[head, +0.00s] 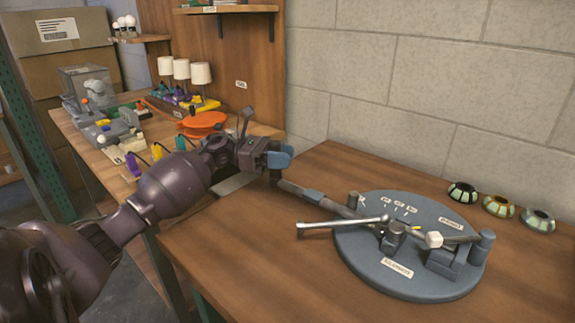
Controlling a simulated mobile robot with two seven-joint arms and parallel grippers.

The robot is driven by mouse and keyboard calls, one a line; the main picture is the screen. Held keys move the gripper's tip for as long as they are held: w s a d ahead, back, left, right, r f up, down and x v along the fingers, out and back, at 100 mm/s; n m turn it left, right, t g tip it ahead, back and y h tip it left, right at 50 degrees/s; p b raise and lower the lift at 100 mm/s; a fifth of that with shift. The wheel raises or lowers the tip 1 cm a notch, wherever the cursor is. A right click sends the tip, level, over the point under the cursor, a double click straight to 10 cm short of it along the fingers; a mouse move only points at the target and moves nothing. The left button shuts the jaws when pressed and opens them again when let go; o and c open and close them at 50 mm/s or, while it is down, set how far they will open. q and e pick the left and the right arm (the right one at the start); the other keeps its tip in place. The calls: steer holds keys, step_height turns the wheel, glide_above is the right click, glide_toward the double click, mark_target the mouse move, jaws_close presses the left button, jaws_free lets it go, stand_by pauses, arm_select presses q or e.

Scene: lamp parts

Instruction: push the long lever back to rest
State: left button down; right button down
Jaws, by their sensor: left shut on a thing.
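A round blue-grey base (370,275) lies on the wooden table at right. The long lever (335,205) is a dark bar that reaches from the base's middle out to the left, past the rim. My left gripper (276,177) is at the lever's far left end, shut on it. The gripper's blue fingers partly hide that end. A shiny silver bar (345,223) with a thick left end also lies across the base. A short dark arm with a white tip (434,239) sits at the base's right side. My right gripper is not in view.
Several small round cups, one of them yellowish (498,206), stand by the wall behind the base. At left, another bench holds white-shaded lamps (181,68) and an orange disc (203,123). The table's front right is clear.

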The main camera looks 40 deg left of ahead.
arm_select(q)
steer(key=shift+w+g, duration=0.2)
steer(key=shift+g, duration=0.1)
steer(key=c, duration=0.8)
jaws_free()
steer(key=shift+a, duration=0.15)
steer(key=v, duration=1)
steer(key=shift+s+a+f, duration=0.2)
steer(key=shift+a+f, duration=0.05)
